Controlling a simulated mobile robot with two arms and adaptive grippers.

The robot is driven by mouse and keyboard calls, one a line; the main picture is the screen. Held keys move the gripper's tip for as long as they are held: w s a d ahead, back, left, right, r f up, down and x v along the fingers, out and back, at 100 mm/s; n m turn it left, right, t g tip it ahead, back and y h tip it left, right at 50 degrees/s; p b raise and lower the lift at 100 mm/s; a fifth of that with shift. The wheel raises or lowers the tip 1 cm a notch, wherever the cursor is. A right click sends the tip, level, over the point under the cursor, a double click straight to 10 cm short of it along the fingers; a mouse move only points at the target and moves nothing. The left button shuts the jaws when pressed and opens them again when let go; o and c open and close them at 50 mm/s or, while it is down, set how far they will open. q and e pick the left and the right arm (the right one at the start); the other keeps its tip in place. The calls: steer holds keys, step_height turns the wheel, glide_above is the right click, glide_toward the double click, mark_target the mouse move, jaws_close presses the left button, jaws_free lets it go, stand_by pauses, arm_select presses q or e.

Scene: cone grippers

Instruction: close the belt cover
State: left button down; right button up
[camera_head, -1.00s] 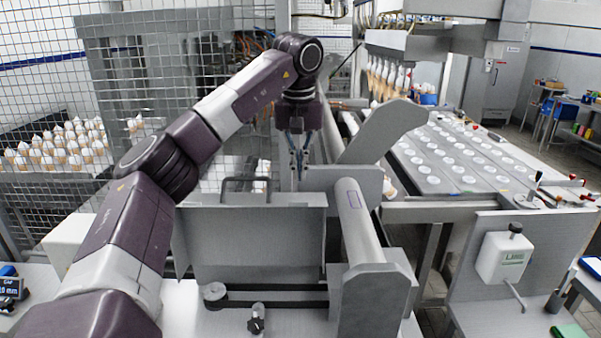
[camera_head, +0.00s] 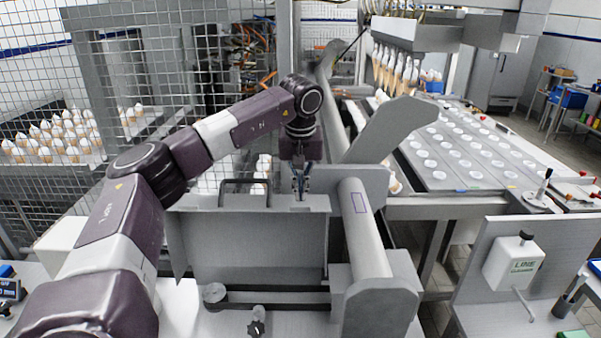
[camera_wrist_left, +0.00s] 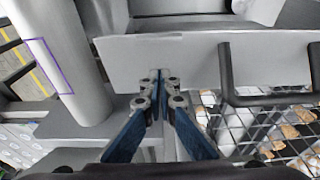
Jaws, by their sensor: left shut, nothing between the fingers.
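The belt cover (camera_head: 250,243) is a grey metal panel standing raised, with a dark bar handle (camera_head: 245,183) on its top edge. Below it, the dark belt (camera_head: 270,304) and a round pulley (camera_head: 214,292) are exposed. My left gripper (camera_head: 301,195) points down just behind the right end of the cover's top edge, right of the handle. In the left wrist view its blue fingers (camera_wrist_left: 157,78) are together and empty, in front of the grey plate (camera_wrist_left: 205,62); the handle also shows there (camera_wrist_left: 262,98). Contact with the cover cannot be told. My right gripper is out of view.
A grey roller (camera_head: 362,225) and an angled plate (camera_head: 392,128) stand right of the gripper. A wire mesh fence (camera_head: 150,70) and several cones (camera_head: 50,140) are at left. A conveyor with white discs (camera_head: 455,150) lies at right.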

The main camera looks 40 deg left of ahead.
arm_select(q)
steer(key=shift+s+d+r+p, duration=0.3)
steer(key=shift+s+d, duration=0.3)
steer(key=shift+s, duration=0.2)
steer(key=shift+s+d, duration=0.25)
steer(key=shift+s, duration=0.05)
steer(key=shift+s+d, duration=0.1)
steer(key=shift+s, duration=0.1)
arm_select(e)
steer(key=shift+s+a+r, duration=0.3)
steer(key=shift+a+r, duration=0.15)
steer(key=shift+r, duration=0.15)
arm_select(q)
steer(key=shift+d, duration=0.1)
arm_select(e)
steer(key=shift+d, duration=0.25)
